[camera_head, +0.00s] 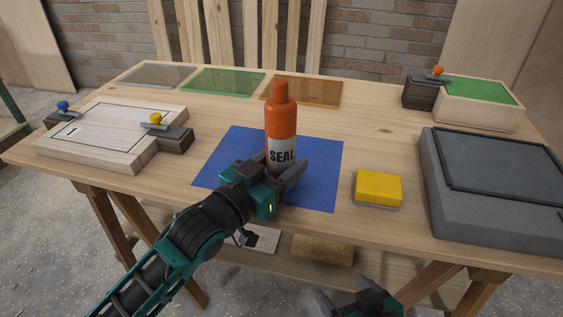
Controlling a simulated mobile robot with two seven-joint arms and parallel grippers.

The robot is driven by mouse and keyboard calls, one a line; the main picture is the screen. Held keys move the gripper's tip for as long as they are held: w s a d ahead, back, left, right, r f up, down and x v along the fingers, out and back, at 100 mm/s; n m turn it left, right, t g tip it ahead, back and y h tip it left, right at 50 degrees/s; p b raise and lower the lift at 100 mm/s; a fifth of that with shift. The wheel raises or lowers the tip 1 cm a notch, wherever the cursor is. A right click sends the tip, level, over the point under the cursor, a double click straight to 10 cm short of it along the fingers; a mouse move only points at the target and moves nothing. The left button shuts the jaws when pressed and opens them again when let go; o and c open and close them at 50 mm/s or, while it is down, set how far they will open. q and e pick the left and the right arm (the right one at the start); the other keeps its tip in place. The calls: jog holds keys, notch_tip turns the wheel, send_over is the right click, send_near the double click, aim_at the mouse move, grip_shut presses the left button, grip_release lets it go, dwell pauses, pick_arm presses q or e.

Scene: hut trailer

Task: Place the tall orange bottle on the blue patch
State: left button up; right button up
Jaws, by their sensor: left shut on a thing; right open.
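The tall orange bottle (281,122) stands upright over the blue patch (224,153), with a pale "SEAL" label facing me. My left gripper (283,172) is shut on the bottle near its lower part. The gripper hides the bottle's base, so I cannot tell whether it touches the patch. The blue patch lies flat on the wooden table, and my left gripper covers part of its front. My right gripper (352,300) is low at the bottom edge of the view, in front of the table, open and apart from the bottle.
A yellow block (378,187) sits just right of the patch. A large grey case (490,195) fills the right end of the wooden table (365,130). A pale box with clamps (110,140) is at left. Coloured panels (222,82) lie along the back.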

pick_arm(q)
jog(key=o, duration=1.3)
jog(key=shift+f, duration=0.15)
jog(key=shift+r, duration=0.25)
jog(key=shift+p+v, duration=1.15)
jog(key=shift+v, duration=4.85)
pick_arm(e)
jog(key=shift+s+d+r, duration=0.15)
jog(key=shift+d+r, duration=0.25)
jog(key=shift+r, duration=0.05)
jog(key=shift+a+r, duration=0.1)
